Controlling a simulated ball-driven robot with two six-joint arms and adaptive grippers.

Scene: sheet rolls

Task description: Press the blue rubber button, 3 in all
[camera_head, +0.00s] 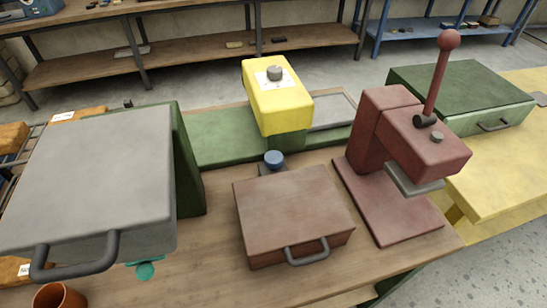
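The blue button (274,159) is a round blue dome on a small dark base on the wooden workbench (215,240). It is in front of the machine with the yellow head (282,98) and behind the brown box (290,212). Nothing touches its top, and I cannot tell from this view whether it is pressed in. Neither of my grippers shows in the head view.
A grey-topped box with a handle (100,170) stands at the left, with a teal round part (146,270) below its edge. A dark red lever press (405,140) stands at the right. An orange cup (60,297) sits front left. A green box (465,92) rests on a yellow table.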

